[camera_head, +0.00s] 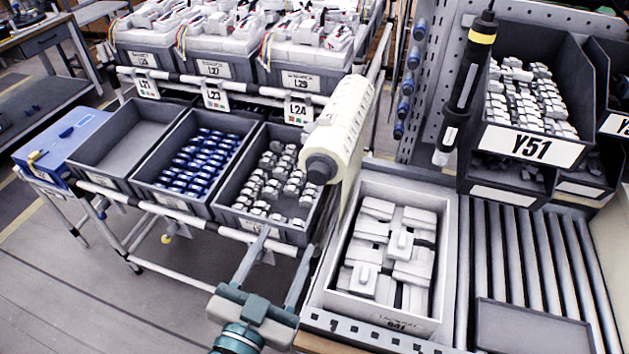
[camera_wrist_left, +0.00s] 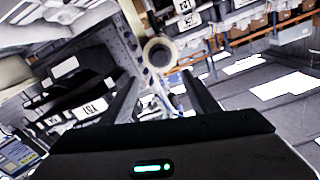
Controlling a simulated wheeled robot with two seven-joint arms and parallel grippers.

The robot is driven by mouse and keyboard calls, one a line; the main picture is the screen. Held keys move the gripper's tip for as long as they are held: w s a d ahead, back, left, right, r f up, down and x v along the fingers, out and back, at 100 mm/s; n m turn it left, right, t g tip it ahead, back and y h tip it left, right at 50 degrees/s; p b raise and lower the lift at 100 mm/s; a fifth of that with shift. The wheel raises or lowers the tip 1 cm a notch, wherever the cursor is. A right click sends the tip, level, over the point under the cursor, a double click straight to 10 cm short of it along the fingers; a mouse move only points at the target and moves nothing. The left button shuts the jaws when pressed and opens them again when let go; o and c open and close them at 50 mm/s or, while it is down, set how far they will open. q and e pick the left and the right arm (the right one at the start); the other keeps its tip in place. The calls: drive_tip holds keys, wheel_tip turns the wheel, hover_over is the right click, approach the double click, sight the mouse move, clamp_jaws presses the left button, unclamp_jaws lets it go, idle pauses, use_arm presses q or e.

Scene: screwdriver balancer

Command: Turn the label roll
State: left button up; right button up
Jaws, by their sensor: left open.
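The label roll (camera_head: 342,122) is a cream-white roll with printed labels and a dark round core end facing me. It is mounted aslant beside the bin rack in the head view. In the left wrist view the end of the label roll (camera_wrist_left: 160,53) shows as a pale ring around a dark core, ahead of and between the fingers. My left gripper (camera_head: 286,242) is open and empty, below the roll's near end and apart from it. Its two spread fingers also show in the left wrist view. My right gripper is in neither view.
Left of the roll are grey bins of blue parts (camera_head: 197,160) and white parts (camera_head: 270,190). To the right stand a box of white parts (camera_head: 448,275) and a roller conveyor (camera_head: 540,260). A screwdriver (camera_head: 465,85) hangs above. The space between gripper and roll looks clear.

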use_arm(q)
drive_tip(key=shift+w, duration=0.1)
drive_tip(key=p, duration=0.4)
approach(316, 180)
drive_tip(key=x, duration=0.9)
drive_tip(key=shift+w, duration=0.15)
drive_tip(key=c, duration=1)
drive_tip(key=shift+c, duration=0.2)
